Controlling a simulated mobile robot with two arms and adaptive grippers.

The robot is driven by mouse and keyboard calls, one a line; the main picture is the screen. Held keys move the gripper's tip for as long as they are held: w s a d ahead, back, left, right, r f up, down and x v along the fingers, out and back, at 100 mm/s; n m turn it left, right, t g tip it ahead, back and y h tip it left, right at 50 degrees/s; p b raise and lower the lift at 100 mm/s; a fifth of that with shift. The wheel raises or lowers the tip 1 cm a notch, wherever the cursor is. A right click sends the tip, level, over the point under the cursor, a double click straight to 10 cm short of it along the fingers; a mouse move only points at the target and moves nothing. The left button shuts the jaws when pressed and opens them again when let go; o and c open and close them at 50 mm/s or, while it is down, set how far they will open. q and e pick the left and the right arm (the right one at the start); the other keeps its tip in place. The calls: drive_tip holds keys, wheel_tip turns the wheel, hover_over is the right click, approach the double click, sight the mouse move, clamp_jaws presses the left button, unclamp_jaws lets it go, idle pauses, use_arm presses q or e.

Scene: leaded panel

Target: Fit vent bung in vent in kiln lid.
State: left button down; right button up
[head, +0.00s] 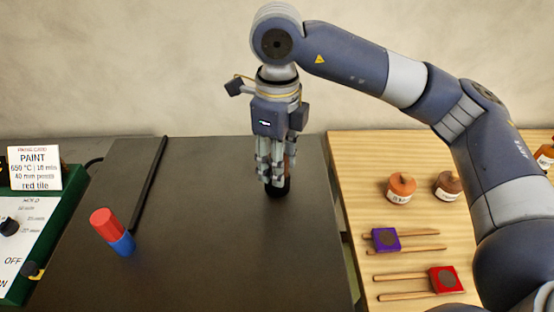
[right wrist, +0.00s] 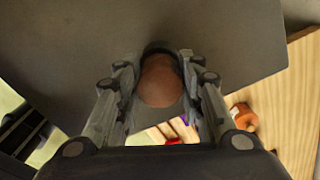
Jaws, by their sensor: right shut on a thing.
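The kiln lid (head: 220,240) is a flat dark grey slab in the head view; it also shows in the right wrist view (right wrist: 70,50). My right gripper (head: 275,180) points down over its right part, shut on the vent bung. The bung (right wrist: 160,82) shows its round brown end between the fingers in the right wrist view; the fingers mostly hide it in the head view. A black ring, apparently the vent (head: 278,189), is right below the fingertips; its dark rim (right wrist: 158,46) shows past the bung. I cannot tell whether the bung is inside it.
A red and blue cylinder (head: 112,231) stands tilted at the lid's left. A black bar (head: 149,185) lies along the left edge, near a green control box (head: 52,235) with a paint card. On the wooden table (head: 360,160) at right are small jars (head: 400,188) and colored blocks with sticks (head: 386,239).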

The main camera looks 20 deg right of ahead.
drive_tip(key=shift+f+b, duration=0.35)
drive_tip(key=shift+f, duration=0.1)
idle(0.3)
drive_tip(key=o, duration=1.3)
drive_tip(key=shift+r, duration=0.1)
drive_tip(key=shift+r+p, duration=1.85)
drive_tip(key=shift+r, duration=1.65)
drive_tip(key=shift+f, duration=0.1)
